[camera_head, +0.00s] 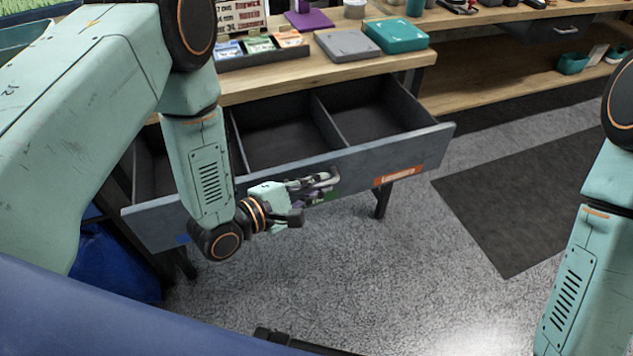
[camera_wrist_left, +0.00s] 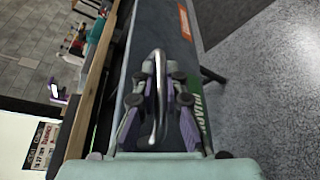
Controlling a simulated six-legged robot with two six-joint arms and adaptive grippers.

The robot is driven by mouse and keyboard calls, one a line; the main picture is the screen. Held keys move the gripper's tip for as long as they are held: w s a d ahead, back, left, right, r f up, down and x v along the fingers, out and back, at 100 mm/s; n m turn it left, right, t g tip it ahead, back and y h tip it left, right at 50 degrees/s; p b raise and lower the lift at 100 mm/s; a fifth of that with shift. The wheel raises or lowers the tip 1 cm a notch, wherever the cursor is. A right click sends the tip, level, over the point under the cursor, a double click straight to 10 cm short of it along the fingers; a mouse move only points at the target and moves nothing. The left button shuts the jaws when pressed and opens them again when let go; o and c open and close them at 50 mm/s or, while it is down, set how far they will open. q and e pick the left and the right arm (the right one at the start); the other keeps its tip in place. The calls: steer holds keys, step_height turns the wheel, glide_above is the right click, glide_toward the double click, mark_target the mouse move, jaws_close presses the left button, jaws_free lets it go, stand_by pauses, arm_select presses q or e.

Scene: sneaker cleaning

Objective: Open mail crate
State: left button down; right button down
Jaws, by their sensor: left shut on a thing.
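A wide grey drawer (camera_head: 245,186) under the wooden workbench stands pulled out in the head view. Dividers split its inside into compartments, and the parts I can see look empty. Its front carries a metal bar handle (camera_head: 328,178), which also shows in the left wrist view (camera_wrist_left: 161,75). My left gripper (camera_head: 318,187) is shut on this handle, with its fingers on both sides of the bar in the left wrist view (camera_wrist_left: 160,98). My left arm hides the drawer's left part. My right arm shows at the right edge, but its gripper is out of frame. I cannot make out a separate mail crate.
The workbench top (camera_head: 285,80) holds a teal box (camera_head: 396,36), a grey box (camera_head: 347,46) and a tray of small packets (camera_head: 262,56). A dark mat (camera_head: 540,190) lies on the floor at right. The grey floor (camera_head: 380,270) before the drawer is clear.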

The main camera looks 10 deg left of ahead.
arm_select(q)
steer(key=shift+s+f, duration=0.1)
steer(key=c, duration=1.7)
jaws_free()
steer(key=v, duration=1.2)
steer(key=shift+a, duration=0.1)
